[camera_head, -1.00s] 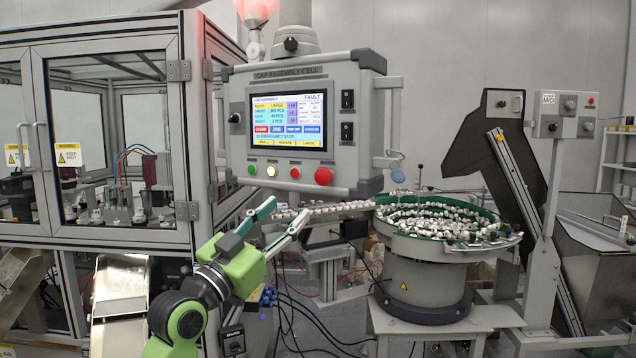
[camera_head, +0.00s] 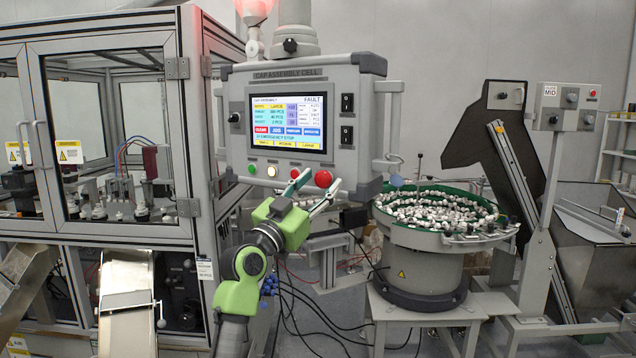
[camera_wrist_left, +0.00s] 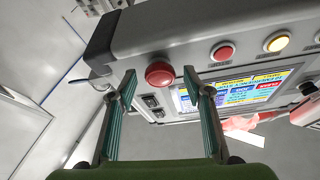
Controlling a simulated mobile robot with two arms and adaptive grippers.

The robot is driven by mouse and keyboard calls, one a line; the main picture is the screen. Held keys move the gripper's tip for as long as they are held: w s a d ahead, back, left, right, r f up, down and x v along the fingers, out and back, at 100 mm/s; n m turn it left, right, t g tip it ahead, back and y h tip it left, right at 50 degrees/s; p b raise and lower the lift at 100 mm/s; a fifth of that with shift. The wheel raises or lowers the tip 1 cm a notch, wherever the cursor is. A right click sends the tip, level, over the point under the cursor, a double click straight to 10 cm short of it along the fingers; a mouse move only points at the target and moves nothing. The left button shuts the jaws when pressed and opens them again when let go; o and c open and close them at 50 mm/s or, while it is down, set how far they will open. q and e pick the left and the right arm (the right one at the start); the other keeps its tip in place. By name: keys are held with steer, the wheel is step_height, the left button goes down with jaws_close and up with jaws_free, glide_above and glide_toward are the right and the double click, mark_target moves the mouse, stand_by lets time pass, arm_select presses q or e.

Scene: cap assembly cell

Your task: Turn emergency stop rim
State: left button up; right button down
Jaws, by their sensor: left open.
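The red emergency stop button (camera_head: 323,178) sits at the lower right of the grey control panel (camera_head: 350,120). Its screen shows a fault and an emergency stop message. My left gripper (camera_head: 318,182) is open, its two teal fingers pointing up at the panel's lower edge near the button. In the left wrist view the emergency stop button (camera_wrist_left: 159,74) appears beyond the fingertips, nearer the left finger and slightly left of the middle of the gap. The left gripper (camera_wrist_left: 160,80) is empty there. I cannot tell whether a finger touches the rim. My right gripper is not in view.
A smaller red button (camera_head: 295,173), a yellow-white button (camera_head: 272,170) and a green button (camera_head: 251,168) line the panel left of the emergency stop. A bowl feeder (camera_head: 425,255) full of caps stands to the right. A framed enclosure (camera_head: 190,130) stands left.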

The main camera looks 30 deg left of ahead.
arm_select(q)
steer(key=c, duration=1.1)
